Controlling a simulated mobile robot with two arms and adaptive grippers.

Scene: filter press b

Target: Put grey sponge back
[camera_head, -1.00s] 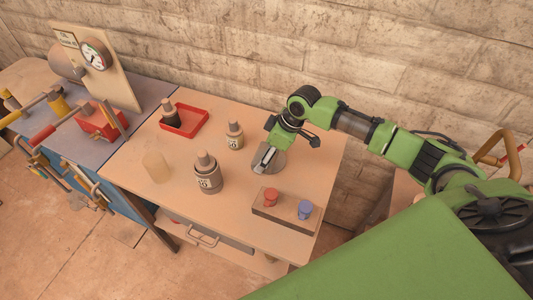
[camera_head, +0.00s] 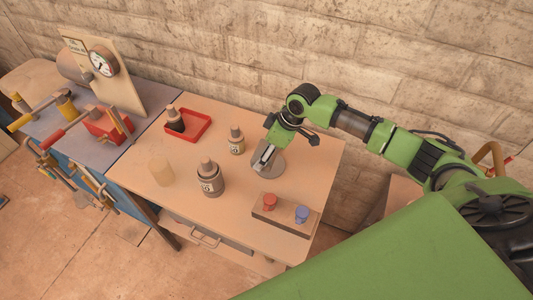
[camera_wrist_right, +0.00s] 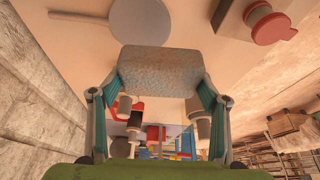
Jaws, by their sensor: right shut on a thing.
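The grey sponge (camera_wrist_right: 160,68) is a speckled block held between the two fingers of my right gripper (camera_wrist_right: 158,88) in the right wrist view. In the head view my right gripper (camera_head: 262,160) is over the back right of the wooden table, at the left edge of a round grey disc (camera_head: 274,168). The sponge (camera_head: 262,154) shows there only as a small pale-grey part. The disc (camera_wrist_right: 147,18) also shows beyond the sponge in the right wrist view. I cannot tell whether the sponge touches the table. My left gripper is not in view.
A block with red and blue knobs (camera_head: 283,214) is at the front right. A wall is behind.

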